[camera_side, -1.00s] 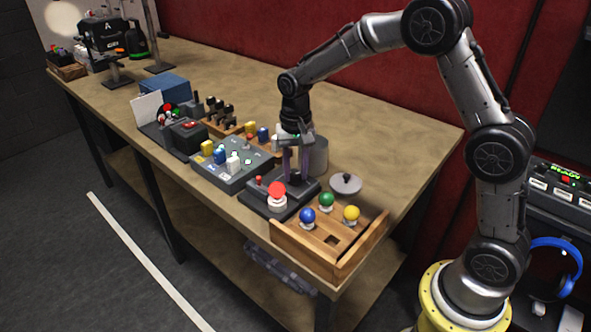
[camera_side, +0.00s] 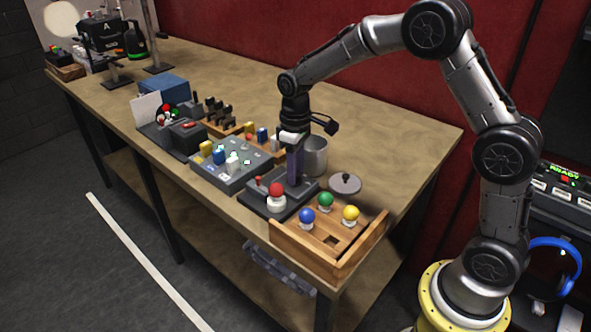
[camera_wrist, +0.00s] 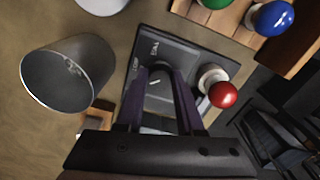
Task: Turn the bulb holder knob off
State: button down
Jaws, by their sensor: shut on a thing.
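The bulb holder (camera_side: 262,205) is a dark box near the front edge of the table, with a red bulb (camera_side: 276,190) in a white socket. The bulb looks dull red and unlit. The red bulb also shows in the wrist view (camera_wrist: 223,95), right of my fingers. My gripper (camera_side: 294,183) points down over the back part of the holder, its purple fingers closed around the knob. In the wrist view my gripper (camera_wrist: 160,75) has its fingertips at the dark knob, mostly hidden between them. Small white labels beside the knob are too small to read surely.
A wooden tray (camera_side: 345,265) with blue, green and yellow bulbs stands in front, right of the holder. A grey metal cup (camera_side: 315,157) and a round grey lid (camera_side: 345,184) stand behind. A grey box with coloured blocks (camera_side: 232,175) lies left.

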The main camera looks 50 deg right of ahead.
jog(key=shift+w+r+n, duration=0.1)
jog(key=shift+w+n, duration=0.05)
jog(key=shift+n, duration=1.75)
jog(key=c, duration=0.5)
grip_release()
notch_tip(320, 180, up, 14)
jog(key=shift+f, duration=0.1)
